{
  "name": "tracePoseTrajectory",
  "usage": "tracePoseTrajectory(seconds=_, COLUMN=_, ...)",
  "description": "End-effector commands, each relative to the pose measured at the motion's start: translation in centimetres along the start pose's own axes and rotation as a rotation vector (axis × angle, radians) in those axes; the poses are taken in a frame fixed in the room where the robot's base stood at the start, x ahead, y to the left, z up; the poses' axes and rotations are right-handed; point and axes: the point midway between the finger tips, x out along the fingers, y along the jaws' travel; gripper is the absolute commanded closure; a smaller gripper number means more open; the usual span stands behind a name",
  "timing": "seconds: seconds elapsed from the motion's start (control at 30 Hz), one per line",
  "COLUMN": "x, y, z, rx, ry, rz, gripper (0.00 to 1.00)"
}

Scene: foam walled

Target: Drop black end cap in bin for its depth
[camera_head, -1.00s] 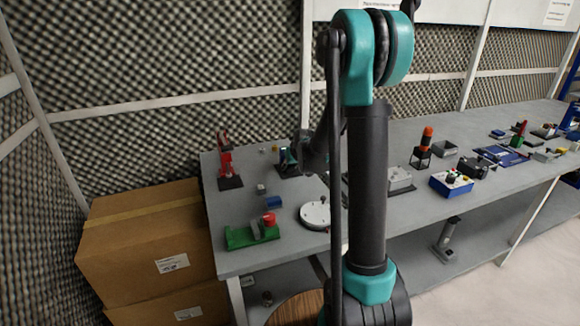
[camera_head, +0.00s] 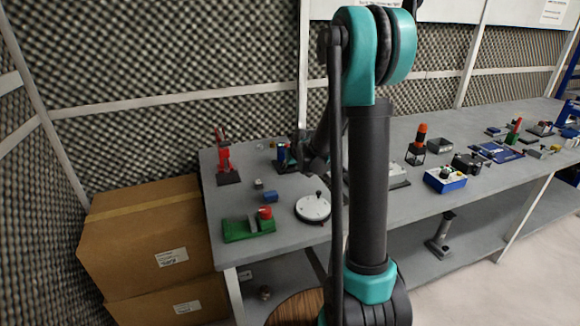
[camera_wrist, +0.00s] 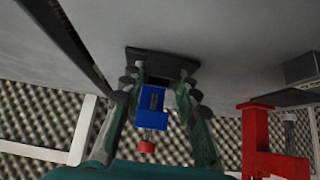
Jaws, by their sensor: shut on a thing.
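My gripper (camera_wrist: 158,84) reaches down at the far left part of the grey bench. In the wrist view its green and dark fingers stand on both sides of a blue fixture (camera_wrist: 151,104) with a red knob (camera_wrist: 147,146) and a black base plate (camera_wrist: 160,62). The blue fixture also shows in the head view (camera_head: 282,153), close to the gripper. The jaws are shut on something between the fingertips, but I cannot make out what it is. I cannot pick out the black end cap for certain in either view.
A red clamp (camera_head: 223,158) on a black base stands left of my gripper and also shows in the wrist view (camera_wrist: 262,140). Nearer are a small blue block (camera_head: 270,197), a round white plate (camera_head: 313,208) and a green fixture (camera_head: 248,229). A grey open box (camera_head: 440,146) stands to the right.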

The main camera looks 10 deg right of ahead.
Motion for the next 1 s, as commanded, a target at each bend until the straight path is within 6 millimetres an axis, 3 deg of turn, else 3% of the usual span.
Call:
tracePoseTrajectory(seconds=0.03, x=0.0, y=0.0, z=0.0, rx=0.000, ry=0.000, rz=0.000, gripper=0.97)
tracePoseTrajectory(seconds=0.07, x=0.0, y=0.0, z=0.0, rx=0.000, ry=0.000, rz=0.000, gripper=0.68)
tracePoseTrajectory(seconds=0.27, x=0.0, y=0.0, z=0.0, rx=0.000, ry=0.000, rz=0.000, gripper=0.45)
tracePoseTrajectory(seconds=0.67, x=-0.5, y=0.0, z=0.0, rx=0.000, ry=0.000, rz=0.000, gripper=0.45)
tracePoseTrajectory(seconds=1.0, x=-4.9, y=0.0, z=0.0, rx=0.000, ry=0.000, rz=0.000, gripper=0.45)
